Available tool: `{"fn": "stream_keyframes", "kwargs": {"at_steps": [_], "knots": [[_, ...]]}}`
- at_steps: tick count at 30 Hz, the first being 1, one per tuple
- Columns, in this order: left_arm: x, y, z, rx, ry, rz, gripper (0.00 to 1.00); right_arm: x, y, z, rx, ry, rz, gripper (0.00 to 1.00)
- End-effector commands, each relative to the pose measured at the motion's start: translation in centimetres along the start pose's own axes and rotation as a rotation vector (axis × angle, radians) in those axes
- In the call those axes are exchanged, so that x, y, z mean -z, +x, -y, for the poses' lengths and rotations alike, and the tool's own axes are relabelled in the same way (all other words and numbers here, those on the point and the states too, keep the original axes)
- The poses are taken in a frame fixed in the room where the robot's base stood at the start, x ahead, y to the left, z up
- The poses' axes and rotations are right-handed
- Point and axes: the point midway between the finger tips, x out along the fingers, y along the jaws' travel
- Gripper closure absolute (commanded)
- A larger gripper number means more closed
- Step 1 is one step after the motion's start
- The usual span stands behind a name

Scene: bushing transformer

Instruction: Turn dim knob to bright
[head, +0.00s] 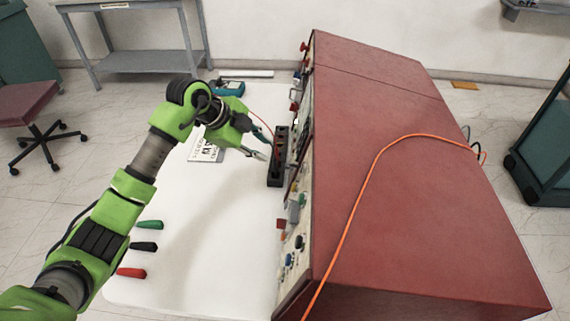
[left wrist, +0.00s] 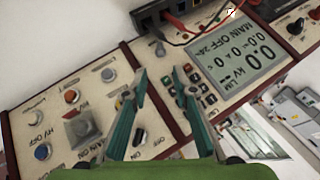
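The red console (head: 400,180) stands on the white table, its control panel facing left. In the left wrist view its panel (left wrist: 60,90) appears rotated, with a lit display (left wrist: 237,65), a keypad and several knobs and buttons. A small grey knob (left wrist: 159,48) sits beside the display, and a black knob (left wrist: 297,25) is at the upper right. I cannot read which one is the dim knob. My left gripper (head: 267,152) is open and empty, apart from the panel; its two fingers also show in the left wrist view (left wrist: 160,82). My right gripper is out of view.
A long black box (head: 277,170) stands on the table against the panel front. A blue-green meter (head: 228,88), a printed sheet (head: 205,148) and several coloured handles (head: 144,246) lie on the table. An orange cable (head: 372,175) runs over the console. The table's middle is clear.

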Motion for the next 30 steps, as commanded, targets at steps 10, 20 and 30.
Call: {"fn": "stream_keyframes", "kwargs": {"at_steps": [10, 20, 30], "knots": [[0.3, 6.6, 0.0, -0.003, -0.003, -0.006, 0.74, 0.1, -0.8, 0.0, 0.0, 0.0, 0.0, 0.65], [0.3, 11.7, 0.0, 0.0, -0.002, -0.006, 0.74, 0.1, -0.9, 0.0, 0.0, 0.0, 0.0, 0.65], [0.2, 13.2, 0.0, 0.002, 0.0, -0.005, 0.74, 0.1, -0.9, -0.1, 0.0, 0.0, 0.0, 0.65]]}}
